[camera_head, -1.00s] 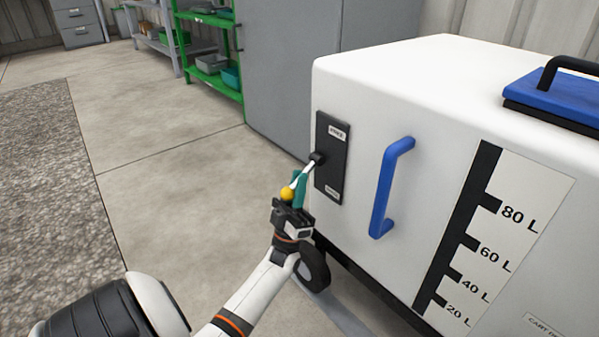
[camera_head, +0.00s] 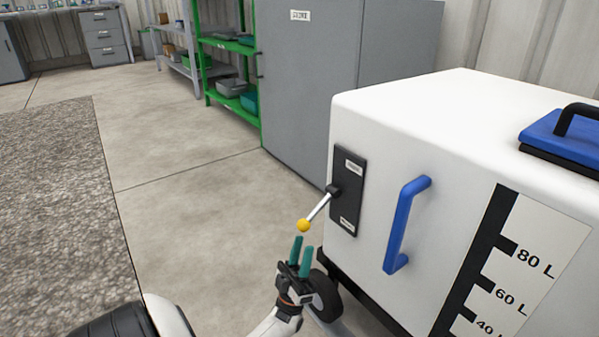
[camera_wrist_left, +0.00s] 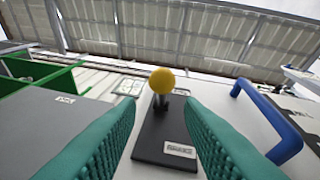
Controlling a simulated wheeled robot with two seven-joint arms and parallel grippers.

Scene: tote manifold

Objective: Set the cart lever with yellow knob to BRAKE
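The cart lever is a thin metal rod with a yellow knob (camera_head: 304,226), sticking out from a black plate (camera_head: 347,200) on the white cart's (camera_head: 385,150) side. In the head view the rod slants down and left from its pivot. The plate has a small label at its top and another at its bottom, too small to read surely. My left gripper (camera_head: 300,252) has two teal fingers, spread apart and empty, just below the knob. In the left wrist view the knob (camera_wrist_left: 161,80) appears between and beyond the open fingers. My right gripper is not in view.
A blue handle (camera_head: 402,225) stands out from the cart to the right of the plate. A cart wheel (camera_head: 328,297) is close beside my left gripper. A grey cabinet (camera_head: 300,95) and green shelf (camera_head: 230,90) stand behind.

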